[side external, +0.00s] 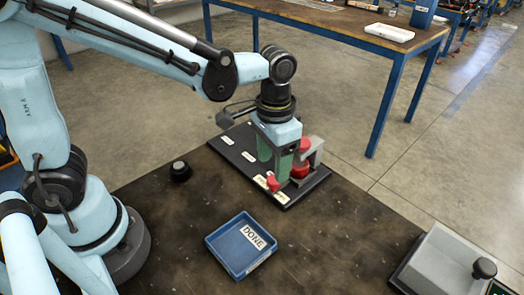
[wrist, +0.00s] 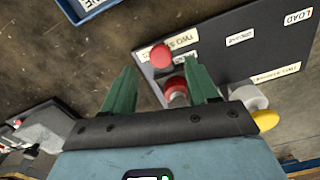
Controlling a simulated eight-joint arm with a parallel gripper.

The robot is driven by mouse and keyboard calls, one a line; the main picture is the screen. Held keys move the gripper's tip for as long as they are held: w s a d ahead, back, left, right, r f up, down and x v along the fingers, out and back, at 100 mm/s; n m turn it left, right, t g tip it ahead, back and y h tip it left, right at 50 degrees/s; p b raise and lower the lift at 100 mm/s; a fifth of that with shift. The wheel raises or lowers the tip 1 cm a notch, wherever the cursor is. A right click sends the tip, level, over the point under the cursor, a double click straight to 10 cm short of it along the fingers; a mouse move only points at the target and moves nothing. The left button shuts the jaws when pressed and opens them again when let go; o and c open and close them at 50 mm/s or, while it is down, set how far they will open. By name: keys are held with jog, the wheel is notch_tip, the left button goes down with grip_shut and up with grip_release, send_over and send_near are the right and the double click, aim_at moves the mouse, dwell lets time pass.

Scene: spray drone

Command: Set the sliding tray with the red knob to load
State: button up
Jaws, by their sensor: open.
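A dark board (side external: 236,162) with white labels lies on the table. In the wrist view the board (wrist: 235,65) has a LOAD label (wrist: 299,18) at its far right corner. A round red knob (side external: 273,183) is at the board's near end; it also shows in the wrist view (wrist: 160,55), by another label. A second red part (side external: 300,169) sits in a grey bracket beside it, and in the wrist view (wrist: 173,87) it lies between the fingers. My gripper (side external: 273,170) is open, its green fingers low over this end. Contact with either red part cannot be told.
A blue tray marked DONE (side external: 217,240) stands in front of the board. A small black knob (side external: 180,170) is to the left. A grey box with a black knob (side external: 440,262) is at the right edge. Bare table lies between the tray and the box.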

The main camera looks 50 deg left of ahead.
aim_at(273, 179)
jog(key=shift+f, duration=2.1)
grip_shut()
